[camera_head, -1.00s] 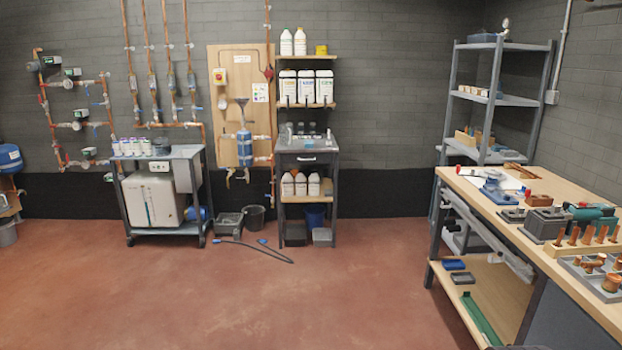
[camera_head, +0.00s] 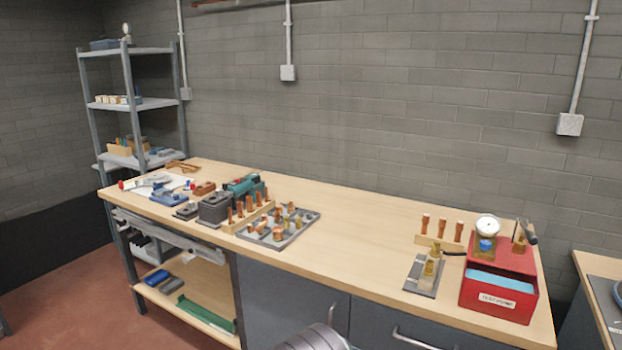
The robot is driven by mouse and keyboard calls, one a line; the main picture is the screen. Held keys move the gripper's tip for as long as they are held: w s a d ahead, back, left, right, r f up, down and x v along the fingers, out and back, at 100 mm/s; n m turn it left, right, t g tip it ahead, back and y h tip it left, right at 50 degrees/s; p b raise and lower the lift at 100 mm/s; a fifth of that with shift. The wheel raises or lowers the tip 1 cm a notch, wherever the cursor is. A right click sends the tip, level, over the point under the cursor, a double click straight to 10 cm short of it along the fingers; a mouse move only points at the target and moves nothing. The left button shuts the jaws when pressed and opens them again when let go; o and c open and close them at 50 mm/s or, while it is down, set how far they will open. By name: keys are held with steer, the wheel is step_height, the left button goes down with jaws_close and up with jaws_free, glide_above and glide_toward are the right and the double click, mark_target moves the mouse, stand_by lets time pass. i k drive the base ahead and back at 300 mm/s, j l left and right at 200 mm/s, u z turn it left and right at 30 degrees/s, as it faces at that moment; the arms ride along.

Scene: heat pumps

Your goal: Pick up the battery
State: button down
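I cannot tell for sure which thing is the battery. On the wooden workbench (camera_head: 345,232), a dark grey block (camera_head: 214,208) stands beside a green tool (camera_head: 243,186), which looks like a power drill lying on its side. A smaller dark, flat piece (camera_head: 187,211) lies just left of the block. Either dark piece could be a battery or its charger; they are too small to tell. My gripper is not in view.
A grey tray of copper fittings (camera_head: 312,217) lies right of the block. A red case (camera_head: 499,290) with a gauge stands at the right end. The bench middle is clear. Shelving (camera_head: 140,104) stands at the left. A grey rounded part at the bottom edge looks like mine.

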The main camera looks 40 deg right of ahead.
mark_target(255, 178)
steer(key=z, duration=0.75)
steer(key=i+j, duration=0.15)
steer(key=i, duration=0.4)
steer(key=i+j, duration=0.1)
steer(key=i, duration=0.5)
steer(key=i+j, duration=0.15)
steer(key=i, duration=0.4)
